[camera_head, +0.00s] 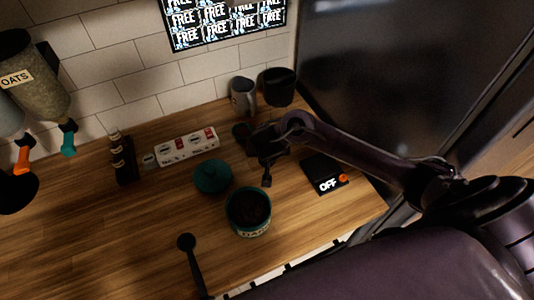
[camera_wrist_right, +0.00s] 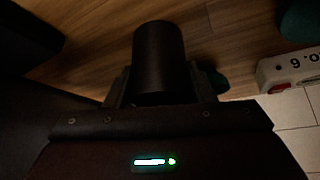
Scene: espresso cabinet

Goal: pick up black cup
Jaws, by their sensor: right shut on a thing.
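My right gripper (camera_head: 266,168) is over the wooden counter, right of the teal lid. In the right wrist view it is shut on a dark cylindrical cup (camera_wrist_right: 158,55), the black cup, with one finger on each side. In the head view the held cup is mostly hidden by the gripper and hard to make out. I cannot tell whether it touches the counter. My left gripper is not in view.
A grey mug (camera_head: 243,97) and a black container (camera_head: 279,86) stand by the wall. A teal lid (camera_head: 212,177), an open jar (camera_head: 249,211), a power strip (camera_head: 187,148), a dark bottle (camera_head: 123,158) and a black scale (camera_head: 324,175) surround the gripper.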

